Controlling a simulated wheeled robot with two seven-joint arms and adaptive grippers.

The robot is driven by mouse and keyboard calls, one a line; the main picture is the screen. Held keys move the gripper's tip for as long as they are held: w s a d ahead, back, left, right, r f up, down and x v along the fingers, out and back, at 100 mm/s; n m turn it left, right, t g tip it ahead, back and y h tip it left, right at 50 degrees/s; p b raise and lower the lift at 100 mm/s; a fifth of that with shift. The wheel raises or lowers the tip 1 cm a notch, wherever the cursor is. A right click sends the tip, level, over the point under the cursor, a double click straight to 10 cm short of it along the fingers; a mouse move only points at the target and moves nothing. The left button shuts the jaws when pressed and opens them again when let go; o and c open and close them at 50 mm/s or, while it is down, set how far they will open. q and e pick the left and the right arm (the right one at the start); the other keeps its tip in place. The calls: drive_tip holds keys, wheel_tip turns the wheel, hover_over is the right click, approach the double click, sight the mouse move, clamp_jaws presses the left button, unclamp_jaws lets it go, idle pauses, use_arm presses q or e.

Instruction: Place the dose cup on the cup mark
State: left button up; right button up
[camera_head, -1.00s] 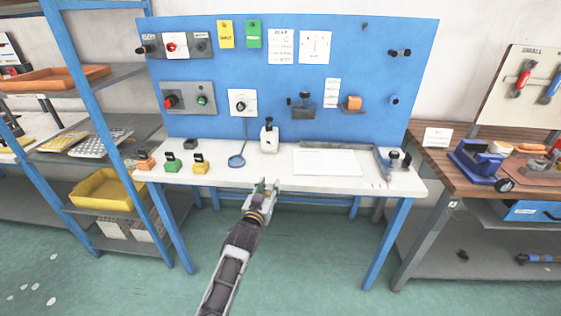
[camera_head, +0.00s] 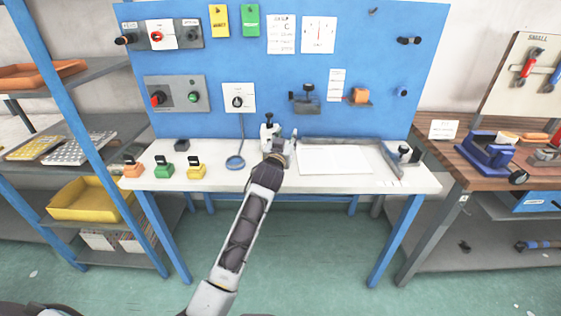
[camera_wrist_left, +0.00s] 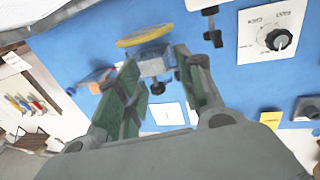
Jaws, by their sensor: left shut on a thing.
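My left gripper (camera_head: 284,143) is over the back half of the white worktable (camera_head: 220,180), near the blue panel. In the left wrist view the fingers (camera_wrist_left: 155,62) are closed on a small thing. A round yellow rim (camera_wrist_left: 143,36) shows at the fingertips; it looks like the dose cup, but its body is hard to tell from the grey fixture behind. In the head view the gripper hides the cup. I cannot make out the cup mark. My right gripper is not in view.
A white dispenser (camera_head: 268,132) stands close behind the left gripper. A white sheet (camera_head: 335,160) lies to the right, with a grey fixture (camera_head: 404,156) beyond it.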

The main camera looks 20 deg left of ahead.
use_arm(q)
drive_tip(key=shift+r, duration=0.1)
drive_tip(key=shift+f, duration=0.65)
hover_over(286, 172)
wheel_tip(286, 172, down, 4)
drive_tip(key=shift+w+a+f+b, duration=0.1)
drive_tip(key=shift+f+b, duration=0.05)
drive_tip(key=shift+b, duration=0.3)
drive_tip(key=shift+f, duration=1.1)
wheel_tip(286, 172, down, 2)
drive_tip(key=shift+f+b, duration=0.1)
drive_tip(key=shift+b, duration=0.3)
drive_tip(key=shift+f, duration=0.15)
drive_tip(key=o, duration=1)
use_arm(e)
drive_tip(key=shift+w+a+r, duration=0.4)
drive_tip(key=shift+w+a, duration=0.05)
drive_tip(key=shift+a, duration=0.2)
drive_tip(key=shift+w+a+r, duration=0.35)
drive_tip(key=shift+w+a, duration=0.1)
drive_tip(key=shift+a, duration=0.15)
